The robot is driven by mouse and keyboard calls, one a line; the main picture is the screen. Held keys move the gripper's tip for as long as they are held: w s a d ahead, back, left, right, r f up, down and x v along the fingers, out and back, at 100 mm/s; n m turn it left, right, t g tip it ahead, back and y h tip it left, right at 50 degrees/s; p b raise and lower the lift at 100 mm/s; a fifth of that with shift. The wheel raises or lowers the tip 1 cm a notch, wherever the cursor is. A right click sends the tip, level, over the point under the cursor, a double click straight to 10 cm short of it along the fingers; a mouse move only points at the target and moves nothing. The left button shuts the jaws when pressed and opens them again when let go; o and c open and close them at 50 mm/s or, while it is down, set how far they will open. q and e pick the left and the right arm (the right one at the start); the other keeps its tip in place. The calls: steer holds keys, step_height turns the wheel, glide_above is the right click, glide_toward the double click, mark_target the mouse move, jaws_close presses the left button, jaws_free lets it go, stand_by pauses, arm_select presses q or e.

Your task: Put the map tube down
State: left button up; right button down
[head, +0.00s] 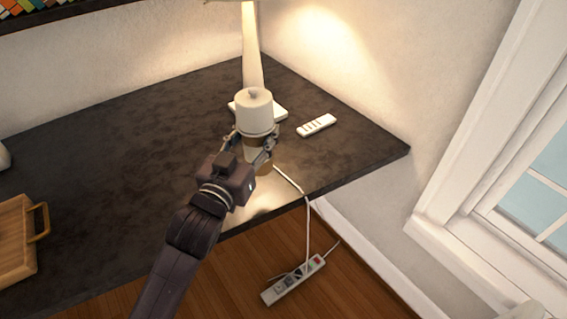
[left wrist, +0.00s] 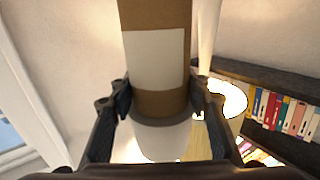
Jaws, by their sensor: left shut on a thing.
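The map tube (head: 262,167) is a brown cylinder with a white cap, seen from above in the head view. My left gripper (head: 252,140) is shut around it, one finger on each side. In the left wrist view the tube (left wrist: 157,60) shows brown with a white label, between the fingertips of the left gripper (left wrist: 158,100). The tube is over the front right part of the dark table (head: 150,130). I cannot tell whether its lower end touches the tabletop. My right gripper is not in view.
A lit lamp (head: 252,50) stands close behind the tube. A white remote (head: 317,125) lies to its right. A wooden case with a handle (head: 14,240) is at the left. A white cord hangs over the front edge to a power strip (head: 292,281) on the floor. The table's middle is clear.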

arm_select(q)
steer(key=w+d+r+m+g+h, duration=0.1)
steer(key=w+d+r, duration=0.25)
steer(key=w, duration=0.25)
steer(key=w+d+r+m+h, duration=0.1)
steer(key=w+d+r, duration=0.1)
steer(key=w+r, duration=0.35)
step_height(320, 180, down, 20)
steer(key=shift+w+r, duration=0.15)
steer(key=shift+w, duration=0.1)
steer(key=shift+f, duration=0.2)
steer(key=o, duration=1.2)
steer(key=shift+c, duration=0.2)
steer(key=shift+r, duration=0.15)
